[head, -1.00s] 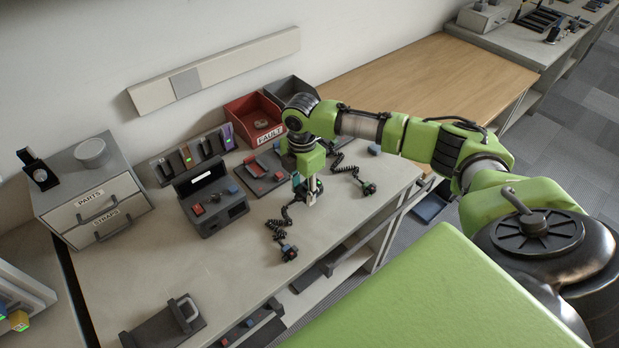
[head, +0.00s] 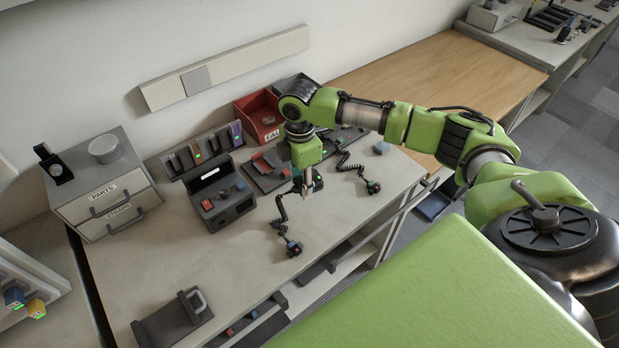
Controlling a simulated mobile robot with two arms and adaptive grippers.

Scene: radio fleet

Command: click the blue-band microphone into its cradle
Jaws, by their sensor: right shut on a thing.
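My right gripper (head: 308,192) points down over the right part of the grey bench. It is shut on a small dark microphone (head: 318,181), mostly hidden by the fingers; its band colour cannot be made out. A coiled black cord (head: 281,212) runs beside the gripper to a dark plug (head: 291,248) with red and blue marks on the bench. I cannot tell which holder is the blue-band cradle. My left gripper is not in view.
A dark radio box (head: 228,208) and a rack of handsets (head: 203,152) stand left of the gripper. A second coiled cord (head: 348,167) lies to its right. A red bin (head: 258,112) is behind. Drawers (head: 103,200) stand left. The front-middle bench is clear.

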